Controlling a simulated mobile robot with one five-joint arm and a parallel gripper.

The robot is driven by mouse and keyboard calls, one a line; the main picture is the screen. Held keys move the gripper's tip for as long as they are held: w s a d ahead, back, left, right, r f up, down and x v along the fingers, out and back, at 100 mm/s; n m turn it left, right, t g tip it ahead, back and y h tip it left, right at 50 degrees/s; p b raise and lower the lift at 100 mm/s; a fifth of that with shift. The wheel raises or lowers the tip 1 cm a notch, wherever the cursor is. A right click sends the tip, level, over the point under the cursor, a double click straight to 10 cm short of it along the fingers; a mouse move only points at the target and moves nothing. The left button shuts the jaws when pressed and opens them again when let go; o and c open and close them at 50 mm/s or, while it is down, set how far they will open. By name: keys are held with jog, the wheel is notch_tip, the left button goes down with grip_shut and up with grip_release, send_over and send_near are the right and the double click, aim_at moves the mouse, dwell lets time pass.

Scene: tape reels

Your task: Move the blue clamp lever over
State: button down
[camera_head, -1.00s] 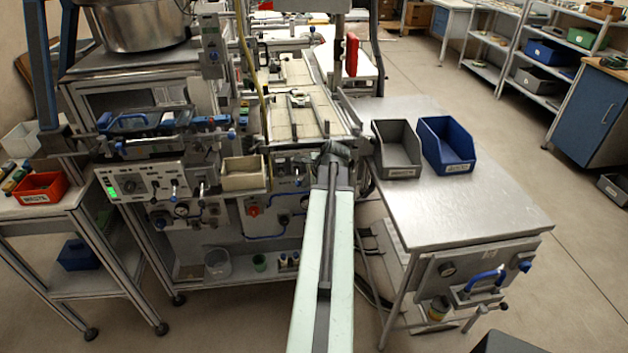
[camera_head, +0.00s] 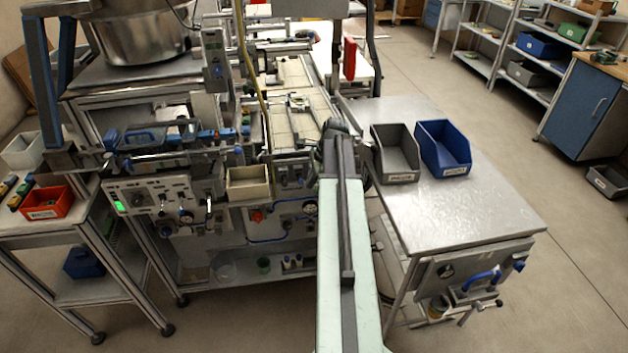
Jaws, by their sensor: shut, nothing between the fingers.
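A blue curved lever handle (camera_head: 481,279) sits on the grey front panel under the metal table at the right. Another blue handle (camera_head: 140,136) lies on the clamp rail of the machine at the left. I cannot tell from the picture which one is the clamp lever. My arm reaches forward through the middle. My gripper (camera_head: 338,126) is a small dark shape at its far end, between the machine and the metal table. It is shut and empty, clear of both blue handles. Its fingertips are hard to make out.
A grey bin (camera_head: 397,177) and a blue bin (camera_head: 444,170) stand on the metal table (camera_head: 470,215). A beige box (camera_head: 248,194) sits on the machine's front. A red bin (camera_head: 47,203) is on the left side table. Open floor lies at the right.

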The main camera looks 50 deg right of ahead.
jog(key=shift+w+a+r, duration=0.1)
jog(key=shift+w+r, duration=0.05)
jog(key=shift+r, duration=0.1)
jog(key=w+d+p+v, duration=0.1)
jog(key=p+v, duration=0.8)
jog(key=shift+r+p, duration=0.4)
jog(key=shift+r, duration=0.2)
jog(key=shift+w, duration=0.1)
